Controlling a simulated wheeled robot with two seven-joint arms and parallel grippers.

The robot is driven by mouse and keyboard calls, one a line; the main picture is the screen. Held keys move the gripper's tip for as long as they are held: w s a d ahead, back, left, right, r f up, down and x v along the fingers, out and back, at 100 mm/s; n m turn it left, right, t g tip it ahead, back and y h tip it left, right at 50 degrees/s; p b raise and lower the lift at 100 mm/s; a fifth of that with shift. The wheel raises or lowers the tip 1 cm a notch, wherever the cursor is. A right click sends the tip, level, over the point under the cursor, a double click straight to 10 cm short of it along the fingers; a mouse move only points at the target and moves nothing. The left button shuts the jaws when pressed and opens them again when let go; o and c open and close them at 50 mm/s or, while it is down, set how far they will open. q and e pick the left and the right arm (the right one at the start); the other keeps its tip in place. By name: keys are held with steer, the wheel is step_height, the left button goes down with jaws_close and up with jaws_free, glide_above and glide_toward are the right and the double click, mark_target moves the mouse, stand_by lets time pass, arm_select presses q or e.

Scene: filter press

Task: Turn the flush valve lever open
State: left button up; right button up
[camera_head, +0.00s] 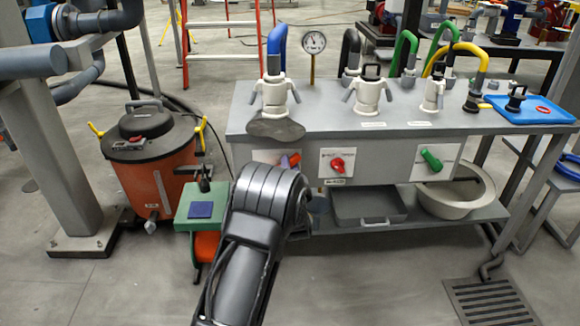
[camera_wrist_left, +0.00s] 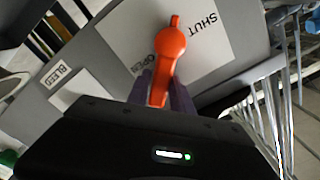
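The orange-red lever (camera_wrist_left: 169,43) sits on a white plate (camera_wrist_left: 215,58) marked SHUT and OPEN in the left wrist view. Its handle runs down the picture, with OPEN beside it on the left and SHUT up to the right. My left gripper (camera_wrist_left: 164,92) has its purple fingers on either side of the handle; whether they press on it I cannot tell. In the head view my left arm hides much of this lever, and my left gripper (camera_head: 289,161) shows small at the bench front. My right gripper is out of view.
A lower shelf holds a grey tray (camera_head: 368,207) and a round basin (camera_head: 455,196). An orange drum (camera_head: 152,165) stands left. A floor grate (camera_head: 490,302) lies front right.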

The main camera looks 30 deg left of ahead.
arm_select(q)
steer(key=o, duration=0.4)
steer(key=shift+c, duration=0.2)
steer(key=p+v, duration=0.1)
steer(key=v, duration=0.6)
steer(key=shift+s+d+p, duration=0.25)
steer(key=shift+s+p, duration=0.05)
